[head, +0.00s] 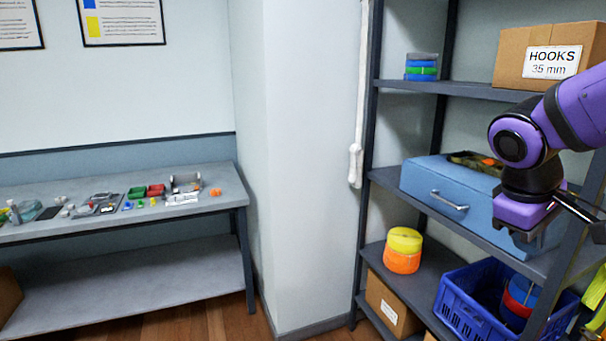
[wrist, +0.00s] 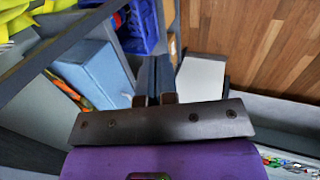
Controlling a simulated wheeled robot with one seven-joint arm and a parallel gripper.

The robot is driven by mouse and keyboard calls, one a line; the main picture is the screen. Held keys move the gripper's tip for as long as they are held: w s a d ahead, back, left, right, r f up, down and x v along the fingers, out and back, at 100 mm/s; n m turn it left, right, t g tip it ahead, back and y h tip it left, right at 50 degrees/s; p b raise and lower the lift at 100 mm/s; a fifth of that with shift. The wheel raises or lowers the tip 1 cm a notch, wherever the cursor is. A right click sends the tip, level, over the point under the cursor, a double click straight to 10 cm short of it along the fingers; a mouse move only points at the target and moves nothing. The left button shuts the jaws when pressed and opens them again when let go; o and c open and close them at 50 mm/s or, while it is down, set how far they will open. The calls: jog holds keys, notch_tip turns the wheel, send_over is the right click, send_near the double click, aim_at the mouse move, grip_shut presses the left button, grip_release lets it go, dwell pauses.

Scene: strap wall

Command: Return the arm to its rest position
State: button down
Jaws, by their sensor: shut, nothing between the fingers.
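My purple and black arm (head: 515,140) reaches in from the right edge in the head view, in front of the shelving rack. Its lower end hangs before the blue case on the middle shelf. In the wrist view my gripper (wrist: 154,99) shows its dark mounting plate and two short fingers, shut with nothing held. The fingertips are hard to make out in the head view.
The dark rack (head: 368,120) holds a blue case (head: 430,190), a HOOKS box (head: 510,55), a yellow and orange strap stack (head: 403,250) and a blue crate (head: 465,315). A grey workbench (head: 225,190) with small parts stands left. Wooden floor (wrist: 255,45) is clear.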

jog(key=s+a+r+m+t+y, duration=0.3)
jog(key=s+a+r+t+y, duration=0.1)
jog(key=s+a+r, duration=0.1)
jog(key=shift+s+a+r+m, duration=0.2)
jog(key=shift+s+a+m, duration=0.2)
jog(key=shift+s+a, duration=0.55)
jog(key=shift+s+d, duration=0.2)
